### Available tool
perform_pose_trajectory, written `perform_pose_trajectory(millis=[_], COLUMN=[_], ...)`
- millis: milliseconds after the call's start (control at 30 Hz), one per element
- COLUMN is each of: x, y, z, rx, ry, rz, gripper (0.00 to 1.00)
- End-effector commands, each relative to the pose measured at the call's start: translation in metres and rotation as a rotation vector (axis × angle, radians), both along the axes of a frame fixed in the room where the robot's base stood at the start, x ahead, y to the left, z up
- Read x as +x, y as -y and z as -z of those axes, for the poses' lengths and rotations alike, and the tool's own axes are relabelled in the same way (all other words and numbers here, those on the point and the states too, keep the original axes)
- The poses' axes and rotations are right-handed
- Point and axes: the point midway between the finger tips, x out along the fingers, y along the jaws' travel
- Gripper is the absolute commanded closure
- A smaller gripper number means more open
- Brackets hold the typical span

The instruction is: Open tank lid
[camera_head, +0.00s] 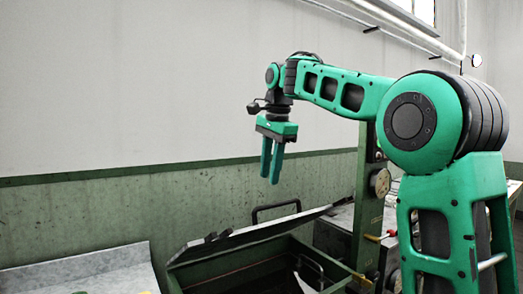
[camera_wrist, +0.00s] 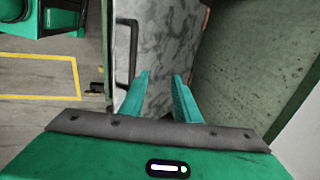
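The tank (camera_head: 245,268) is a dark green box at the bottom middle of the head view. Its grey lid (camera_head: 262,232) stands tilted up at the back, and part of the dark interior shows in front of it. A black bar handle (camera_head: 276,206) rises from the lid's far side. In the wrist view the lid (camera_wrist: 170,45) is a mottled grey surface with the handle (camera_wrist: 128,50) left of the fingers. My gripper (camera_head: 270,180) is open and empty, pointing down above the lid, apart from the handle. Its two green fingers (camera_wrist: 160,85) have a gap between them.
A grey sheet-like surface (camera_head: 85,272) lies left of the tank. A green post (camera_head: 368,205) with round fittings stands to the right, behind my arm. The wall is close behind. The wrist view shows floor with yellow lines (camera_wrist: 40,97) at the left.

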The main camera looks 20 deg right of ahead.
Motion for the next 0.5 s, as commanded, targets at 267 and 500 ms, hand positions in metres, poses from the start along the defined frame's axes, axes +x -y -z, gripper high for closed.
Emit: perform_pose_trajectory(millis=[267,500], x=[0.009,0.015], y=[-0.002,-0.003], z=[-0.015,-0.028], rx=[0.001,0.001], ry=[0.001,0.002], rz=[-0.002,-0.001], gripper=[0.71,0.71])
